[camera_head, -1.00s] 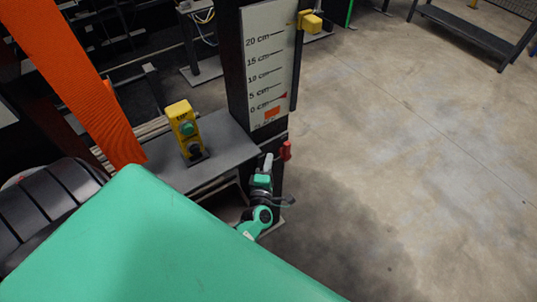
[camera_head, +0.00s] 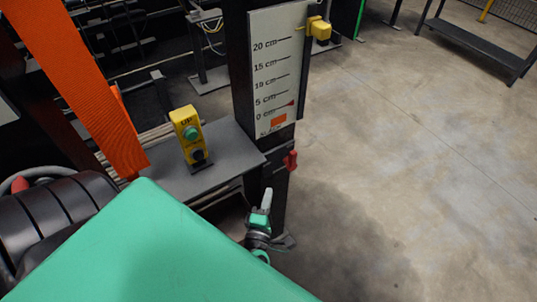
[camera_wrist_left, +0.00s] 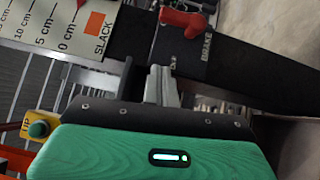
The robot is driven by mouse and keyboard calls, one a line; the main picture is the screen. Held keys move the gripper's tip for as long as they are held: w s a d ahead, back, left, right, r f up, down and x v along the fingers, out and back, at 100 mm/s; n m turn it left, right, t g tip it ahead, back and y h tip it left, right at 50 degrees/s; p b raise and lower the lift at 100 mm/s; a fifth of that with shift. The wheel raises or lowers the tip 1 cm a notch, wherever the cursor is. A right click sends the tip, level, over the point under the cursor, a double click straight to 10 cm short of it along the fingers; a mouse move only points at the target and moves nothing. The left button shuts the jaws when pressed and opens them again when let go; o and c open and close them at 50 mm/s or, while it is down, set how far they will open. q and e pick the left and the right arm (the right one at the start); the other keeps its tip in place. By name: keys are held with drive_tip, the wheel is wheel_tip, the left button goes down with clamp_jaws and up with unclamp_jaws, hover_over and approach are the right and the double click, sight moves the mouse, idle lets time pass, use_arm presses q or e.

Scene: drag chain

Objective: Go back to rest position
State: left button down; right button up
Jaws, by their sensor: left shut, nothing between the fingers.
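My left gripper (camera_head: 267,200) is low in the middle of the head view, below and a little left of a red handle (camera_head: 290,160). Its fingers are shut, with nothing between them. In the left wrist view the shut fingertips (camera_wrist_left: 161,84) point toward the dark post, and the red handle (camera_wrist_left: 185,20) is beyond them, beside a BRAKE label. The gripper and handle are apart. My right gripper is in neither view.
A scale board (camera_head: 283,45) with a red pointer is on the dark post. A yellow box (camera_head: 184,119) with a green button stands on a grey shelf (camera_head: 229,158). An orange strap hangs at left. Open concrete floor (camera_head: 420,150) lies at right.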

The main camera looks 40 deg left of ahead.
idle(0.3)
use_arm(q)
drive_tip(key=s+d+f+m+g+h, duration=0.25)
drive_tip(key=f+m, duration=0.25)
drive_tip(key=f, duration=0.5)
drive_tip(key=s+d+f+m+g+h, duration=0.25)
drive_tip(key=f+m, duration=0.25)
drive_tip(key=f, duration=0.5)
drive_tip(key=s+d+f+m+g+h, duration=0.25)
drive_tip(key=s+f+m, duration=0.2)
drive_tip(key=f, duration=0.55)
drive_tip(key=s+a+f+m+g, duration=0.3)
drive_tip(key=s+f, duration=0.5)
drive_tip(key=s, duration=0.4)
drive_tip(key=s+a+f+m+g, duration=0.4)
drive_tip(key=s+f+m+g, duration=0.2)
drive_tip(key=s, duration=0.7)
wheel_tip(320, 180, down, 4)
drive_tip(key=shift+s+r+m+p, duration=0.25)
drive_tip(key=shift+s+m+p, duration=0.05)
drive_tip(key=shift+m, duration=0.95)
drive_tip(key=shift+y, duration=0.25)
